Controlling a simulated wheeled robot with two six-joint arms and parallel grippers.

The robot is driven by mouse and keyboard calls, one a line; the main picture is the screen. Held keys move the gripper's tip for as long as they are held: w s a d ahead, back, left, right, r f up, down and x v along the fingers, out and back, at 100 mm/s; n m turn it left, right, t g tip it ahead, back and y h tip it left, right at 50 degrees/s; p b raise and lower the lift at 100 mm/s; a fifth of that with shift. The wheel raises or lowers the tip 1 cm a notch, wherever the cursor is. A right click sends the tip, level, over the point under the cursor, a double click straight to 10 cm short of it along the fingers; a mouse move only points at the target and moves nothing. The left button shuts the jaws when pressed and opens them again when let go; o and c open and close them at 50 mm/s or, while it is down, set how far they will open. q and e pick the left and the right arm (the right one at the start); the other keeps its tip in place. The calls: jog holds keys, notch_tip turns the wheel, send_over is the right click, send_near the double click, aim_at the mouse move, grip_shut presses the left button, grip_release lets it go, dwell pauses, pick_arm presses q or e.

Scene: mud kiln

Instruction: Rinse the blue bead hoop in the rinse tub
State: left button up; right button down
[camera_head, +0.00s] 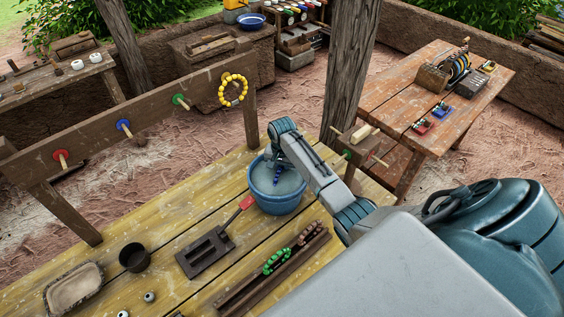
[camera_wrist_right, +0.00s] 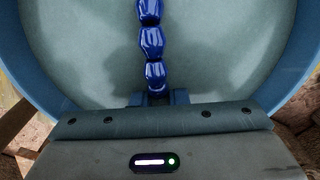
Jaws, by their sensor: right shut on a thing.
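The rinse tub (camera_head: 277,204) is a blue round bucket with pale grey water, standing on the wooden table. My right gripper (camera_wrist_right: 156,95) is over the tub and shut on the blue bead hoop (camera_wrist_right: 152,42). In the head view, a bit of the blue beads (camera_head: 278,174) shows inside the tub opening below my right wrist. In the right wrist view, several glossy blue beads run up from the jaws against the tub's pale inside (camera_wrist_right: 90,50). Whether the beads touch the water is hard to tell. My left gripper is not in view.
A rail with red, blue and green pegs (camera_head: 123,126) holds a yellow bead hoop (camera_head: 233,90). A dark tray (camera_head: 205,253) with a red handle, a rack with green beads (camera_head: 277,261) and brown beads, a dark cup (camera_head: 134,257) and a shallow dish (camera_head: 74,287) share the table.

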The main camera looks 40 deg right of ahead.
jog(key=shift+f, duration=0.3)
dwell(2.0)
notch_tip(320, 180, up, 13)
dwell(1.5)
